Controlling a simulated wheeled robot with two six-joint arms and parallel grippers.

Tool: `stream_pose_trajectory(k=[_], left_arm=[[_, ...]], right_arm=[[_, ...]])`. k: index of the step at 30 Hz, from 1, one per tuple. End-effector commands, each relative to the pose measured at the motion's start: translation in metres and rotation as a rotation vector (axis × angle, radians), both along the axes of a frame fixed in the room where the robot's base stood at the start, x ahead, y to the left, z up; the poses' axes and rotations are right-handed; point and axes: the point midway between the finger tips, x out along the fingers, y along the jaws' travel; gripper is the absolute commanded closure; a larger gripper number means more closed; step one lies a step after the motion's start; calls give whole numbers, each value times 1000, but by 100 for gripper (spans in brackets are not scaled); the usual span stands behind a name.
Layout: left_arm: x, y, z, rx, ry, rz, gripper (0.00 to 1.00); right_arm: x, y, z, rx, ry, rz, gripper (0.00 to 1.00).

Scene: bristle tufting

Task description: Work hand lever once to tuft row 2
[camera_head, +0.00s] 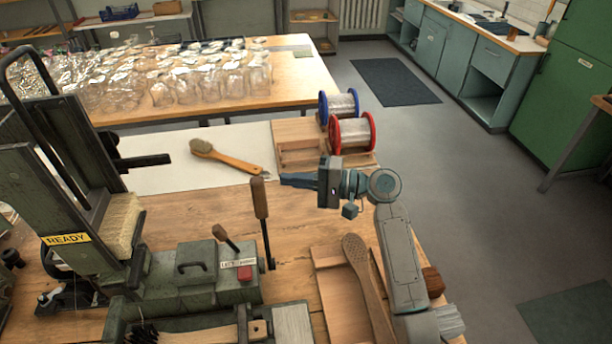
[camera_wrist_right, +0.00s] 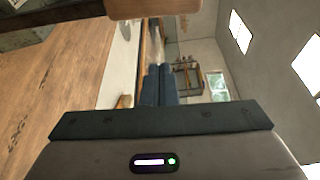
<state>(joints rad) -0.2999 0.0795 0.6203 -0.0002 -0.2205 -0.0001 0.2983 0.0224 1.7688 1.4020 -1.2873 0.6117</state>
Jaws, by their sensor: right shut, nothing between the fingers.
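The tufting machine (camera_head: 190,277) stands at the left on the wooden bench, with a yellow READY label (camera_head: 66,239). Its hand lever (camera_head: 260,197) has a wooden grip on a dark rod and stands nearly upright. My right gripper (camera_head: 285,180) is shut and empty, just right of the top of the grip; contact cannot be told. In the right wrist view my right gripper's dark fingers (camera_wrist_right: 160,85) are together, and a wooden grip (camera_wrist_right: 155,8) shows at the top edge. A wooden brush block (camera_head: 205,335) lies low in the machine, partly cut off. My left gripper is not in view.
A short latch lever (camera_head: 225,238) and a red button (camera_head: 245,273) sit beside the hand lever. A wooden brush (camera_head: 225,157) lies on the white mat (camera_head: 150,180). Blue (camera_head: 338,105) and red (camera_head: 352,132) wire spools stand behind my right gripper.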

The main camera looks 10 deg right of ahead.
Motion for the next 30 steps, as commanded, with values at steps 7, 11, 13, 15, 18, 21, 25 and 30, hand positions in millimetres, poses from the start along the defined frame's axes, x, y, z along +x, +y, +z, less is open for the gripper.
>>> stream_pose_trajectory(k=[7, 11, 13, 15, 18, 21, 25, 30], left_arm=[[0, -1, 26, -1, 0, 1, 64], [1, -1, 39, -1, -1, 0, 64], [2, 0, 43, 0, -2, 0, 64], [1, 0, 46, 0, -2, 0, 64], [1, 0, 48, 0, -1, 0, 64], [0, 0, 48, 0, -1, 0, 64], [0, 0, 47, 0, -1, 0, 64], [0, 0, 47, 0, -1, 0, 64]], right_arm=[[17, 50, 5, 5, 2, 3, 100], [-4, 48, 4, 0, 2, 0, 100], [-11, 48, 4, 0, 2, 0, 100], [-17, 47, 4, 0, 1, 0, 100], [-22, 47, 3, 0, 0, 0, 100], [-23, 47, 3, 0, 0, 0, 100], [-23, 47, 2, 0, 0, 0, 100], [-23, 47, 2, 0, -1, 0, 100]])
